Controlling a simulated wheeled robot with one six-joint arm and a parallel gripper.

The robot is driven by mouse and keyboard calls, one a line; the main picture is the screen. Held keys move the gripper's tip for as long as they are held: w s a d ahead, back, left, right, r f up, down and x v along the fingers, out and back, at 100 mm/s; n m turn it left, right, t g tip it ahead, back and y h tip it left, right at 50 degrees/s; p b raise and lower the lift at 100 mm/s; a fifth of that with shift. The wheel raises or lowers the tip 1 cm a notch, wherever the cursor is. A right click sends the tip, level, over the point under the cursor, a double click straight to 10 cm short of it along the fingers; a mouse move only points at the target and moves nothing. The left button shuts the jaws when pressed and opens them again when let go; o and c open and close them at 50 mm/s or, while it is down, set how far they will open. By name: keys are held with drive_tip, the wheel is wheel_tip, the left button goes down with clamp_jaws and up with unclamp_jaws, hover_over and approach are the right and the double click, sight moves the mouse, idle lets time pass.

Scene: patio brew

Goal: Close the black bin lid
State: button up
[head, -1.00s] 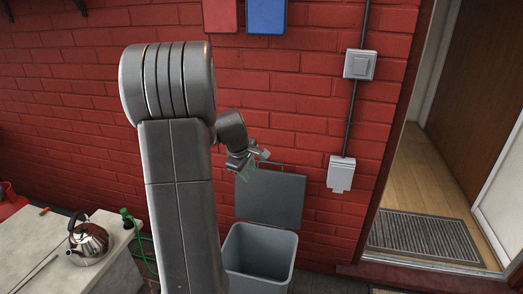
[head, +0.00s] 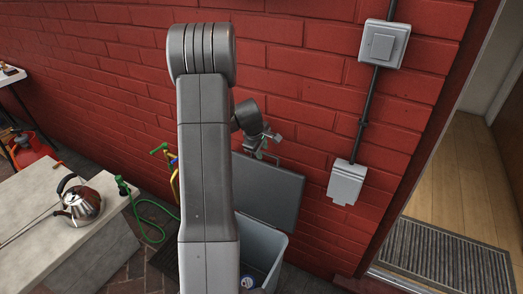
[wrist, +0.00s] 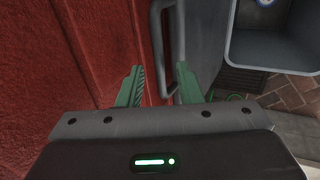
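The bin's dark grey lid (head: 268,192) stands raised and open, near the red brick wall, in the head view. Its bar handle (wrist: 178,40) runs along the lid's edge in the wrist view. The light grey bin (head: 272,248) below is open-topped and partly hidden by my arm; its rim also shows in the wrist view (wrist: 229,42). My gripper (wrist: 158,84) is open, its green fingers spread on either side of the line of the handle's near end. I cannot tell whether they touch it. In the head view my gripper (head: 262,147) is at the lid's top edge.
The red brick wall (head: 300,60) is close behind the lid. A blue-and-white item (head: 248,282) lies in the bin. Left of my arm are a green hose (head: 152,222) and a counter (head: 40,225) with a kettle (head: 82,200). A doorway with a mat (head: 445,262) is at right.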

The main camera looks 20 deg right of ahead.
drive_tip(key=shift+f, duration=0.15)
drive_tip(key=shift+c, duration=0.2)
clamp_jaws()
